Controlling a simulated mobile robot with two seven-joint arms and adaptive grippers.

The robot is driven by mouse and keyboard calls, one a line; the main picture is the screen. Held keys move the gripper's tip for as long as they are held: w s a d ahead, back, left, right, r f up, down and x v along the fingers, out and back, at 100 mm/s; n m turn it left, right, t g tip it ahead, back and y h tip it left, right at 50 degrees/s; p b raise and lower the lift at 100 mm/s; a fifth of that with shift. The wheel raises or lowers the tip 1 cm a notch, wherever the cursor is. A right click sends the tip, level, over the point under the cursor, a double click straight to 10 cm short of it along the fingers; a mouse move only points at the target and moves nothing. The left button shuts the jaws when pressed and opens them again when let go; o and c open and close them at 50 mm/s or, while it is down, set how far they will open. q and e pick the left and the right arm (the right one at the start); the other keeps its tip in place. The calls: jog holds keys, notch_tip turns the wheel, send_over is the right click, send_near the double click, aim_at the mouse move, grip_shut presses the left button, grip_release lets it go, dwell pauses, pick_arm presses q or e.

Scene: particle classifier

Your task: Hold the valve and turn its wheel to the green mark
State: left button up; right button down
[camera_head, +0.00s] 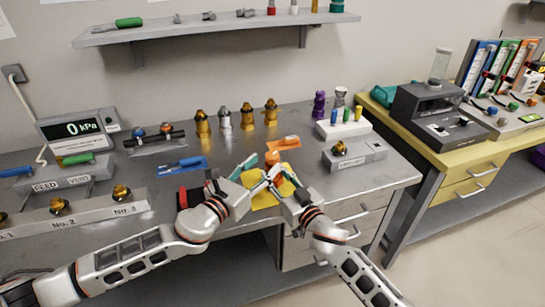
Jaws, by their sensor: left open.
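My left gripper (250,168) and my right gripper (273,176) are close together over the front middle of the grey table, above a yellow mat (265,201). The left gripper is open. The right gripper's fingers are too small and overlapped to tell their state. A small orange-brown thing (272,158) shows just beyond the fingertips; I cannot tell whether it is the valve or whether either gripper touches it. Several brass and silver valve-like fittings, such as this one (247,116), stand upright at the back. A wheel and green mark cannot be made out.
A display reading 0 kPa (84,129) and a grey block with brass fittings (90,212) are at the left. A blue tool (182,165) and an orange tool (283,143) lie on the table. A grey box (354,156) stands at the right. A shelf (150,33) hangs above.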

aim_at(268, 160)
pick_arm(q)
jog(key=shift+x, duration=2.75)
jog(key=shift+c, duration=0.3)
jog(key=c, duration=1.1)
